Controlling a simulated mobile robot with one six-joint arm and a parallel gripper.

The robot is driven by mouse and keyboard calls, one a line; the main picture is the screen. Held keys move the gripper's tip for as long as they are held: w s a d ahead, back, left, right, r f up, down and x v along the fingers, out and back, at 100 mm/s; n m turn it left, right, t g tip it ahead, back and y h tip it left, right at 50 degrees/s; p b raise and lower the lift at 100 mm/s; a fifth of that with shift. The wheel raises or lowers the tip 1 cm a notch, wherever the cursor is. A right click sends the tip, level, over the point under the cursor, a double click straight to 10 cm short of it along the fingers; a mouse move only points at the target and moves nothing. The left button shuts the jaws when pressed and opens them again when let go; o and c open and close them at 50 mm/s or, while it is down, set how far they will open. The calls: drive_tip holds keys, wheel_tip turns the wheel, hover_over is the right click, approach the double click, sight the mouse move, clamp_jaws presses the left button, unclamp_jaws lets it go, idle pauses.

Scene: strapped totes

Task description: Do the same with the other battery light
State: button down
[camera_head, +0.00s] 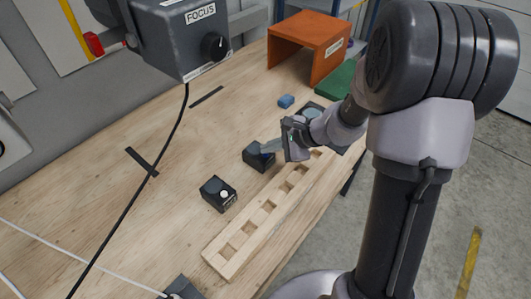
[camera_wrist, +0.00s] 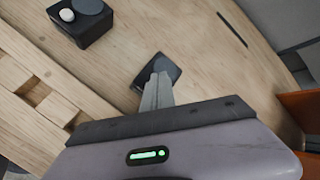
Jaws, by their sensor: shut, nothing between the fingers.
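Two dark boxes that look like the battery lights sit on the wooden bench beside the slotted wooden strip. One box (camera_head: 218,196) has a small white round part and stands apart, nearer to me; in the wrist view it shows at the upper left (camera_wrist: 82,30), with a dark disc on top. The other box (camera_head: 254,160) lies at my gripper's fingertips; the wrist view shows it as a dark square (camera_wrist: 173,69), partly hidden by the fingers. My gripper (camera_head: 268,149) is shut and empty, pointing at that box. I cannot tell whether it touches.
The slotted wooden strip (camera_head: 232,258) runs along the bench's near edge. A grey FOCUS device (camera_head: 180,45) hangs overhead with a black cable. The bench's left is mostly clear.

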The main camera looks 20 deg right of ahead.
sight(269, 157)
drive_tip(key=shift+r, duration=0.3)
wheel_tip(269, 157, up, 6)
drive_tip(key=p, duration=0.4)
drive_tip(key=s+a+r+n+g+b, duration=0.1)
drive_tip(key=s+a+r+n+b, duration=0.1)
drive_tip(key=s+a+r+n, duration=0.3)
drive_tip(key=s+r+n+h+b, duration=0.1)
drive_tip(key=s+n, duration=0.3)
drive_tip(key=s, duration=0.5)
drive_tip(key=s+r+n+h+b, duration=0.1)
drive_tip(key=s+r+n+h, duration=0.2)
drive_tip(key=s, duration=0.7)
drive_tip(key=shift+s+d+r+n+t+h, duration=0.15)
drive_tip(key=shift+s+n+t+h, duration=0.15)
drive_tip(key=shift+n+h, duration=0.15)
